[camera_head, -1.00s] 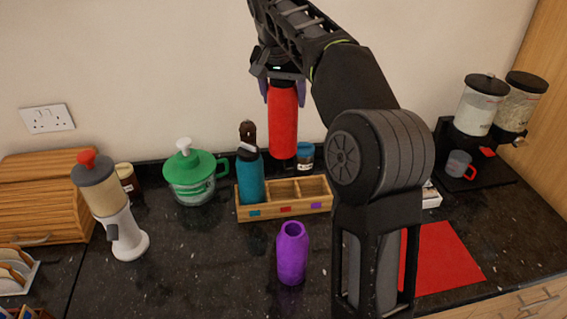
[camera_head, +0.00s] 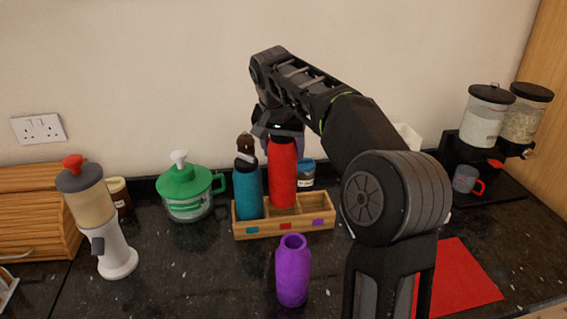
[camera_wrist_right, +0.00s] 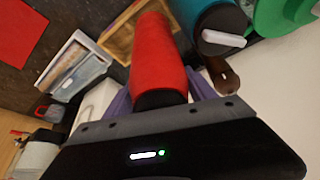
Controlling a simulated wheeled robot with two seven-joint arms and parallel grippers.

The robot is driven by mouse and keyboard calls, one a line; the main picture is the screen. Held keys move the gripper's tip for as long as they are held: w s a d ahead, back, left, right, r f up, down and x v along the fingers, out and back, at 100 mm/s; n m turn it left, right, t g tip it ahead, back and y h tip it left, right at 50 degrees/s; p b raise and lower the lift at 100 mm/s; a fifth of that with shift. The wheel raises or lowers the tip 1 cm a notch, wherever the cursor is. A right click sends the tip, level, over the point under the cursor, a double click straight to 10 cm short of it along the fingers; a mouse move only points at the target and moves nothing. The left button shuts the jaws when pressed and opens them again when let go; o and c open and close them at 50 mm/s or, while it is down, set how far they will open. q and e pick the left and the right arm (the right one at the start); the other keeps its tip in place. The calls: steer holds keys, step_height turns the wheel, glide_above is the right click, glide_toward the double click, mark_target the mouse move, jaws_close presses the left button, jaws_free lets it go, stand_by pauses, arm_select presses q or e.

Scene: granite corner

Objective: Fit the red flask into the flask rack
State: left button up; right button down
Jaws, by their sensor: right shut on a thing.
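The red flask (camera_head: 283,178) is upright at the middle compartment of the wooden flask rack (camera_head: 245,231), above the red label. Its lower end is at the compartment's opening; I cannot tell if it rests on the bottom. My right gripper (camera_head: 284,137) is shut on the flask's top end. The wrist view shows the red flask (camera_wrist_right: 158,55) between the purple fingers of the right gripper (camera_wrist_right: 160,88). A teal flask (camera_head: 248,190) stands in the rack's left compartment. The right compartment, with a purple label, is empty. My left gripper is not in view.
A purple flask (camera_head: 292,270) stands on the dark counter in front of the rack. A green-lidded jug (camera_head: 186,190) is to the left, with a brown bottle (camera_head: 245,146) and blue jar (camera_head: 306,172) behind the rack. A red mat (camera_head: 458,280) lies at right.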

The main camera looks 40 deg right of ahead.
steer(key=shift+f, duration=1.9)
steer(key=shift+f+b, duration=0.5)
steer(key=shift+f, duration=0.1)
steer(key=c, duration=0.6)
jaws_free()
